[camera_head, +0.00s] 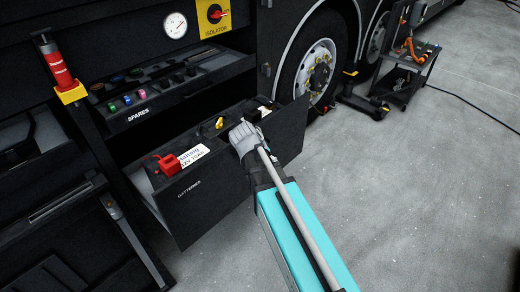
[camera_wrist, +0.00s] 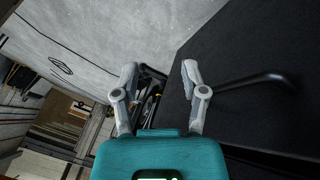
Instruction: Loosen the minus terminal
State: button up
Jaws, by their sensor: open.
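The open drawer marked BATTERIES (camera_head: 205,195) holds a battery with a white and blue label (camera_head: 194,155). A red terminal cover (camera_head: 168,165) sits at its left end. A small yellow part (camera_head: 219,123) shows farther back. I cannot make out the minus terminal; my arm and gripper cover part of the drawer. My gripper (camera_head: 242,133) is above the right part of the drawer in the head view. In the wrist view my gripper (camera_wrist: 160,74) has its two grey fingers spread, with nothing held between them.
A SPARES tray (camera_head: 140,114) with small coloured parts is above the drawer. A yellow isolator panel (camera_head: 213,18) with a red switch is higher up. A bus wheel (camera_head: 318,68) stands behind. A bent black rod (camera_wrist: 250,80) is right of my fingers. Grey floor (camera_head: 400,200) is open at right.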

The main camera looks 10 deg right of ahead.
jog(key=s+f+n+g+y+b, duration=0.2)
jog(key=s+f+n+y, duration=0.3)
jog(key=s, duration=0.5)
jog(key=shift+d+f+y+b, duration=0.3)
jog(key=shift+d+f+b, duration=0.05)
jog(key=shift+f+b, duration=0.5)
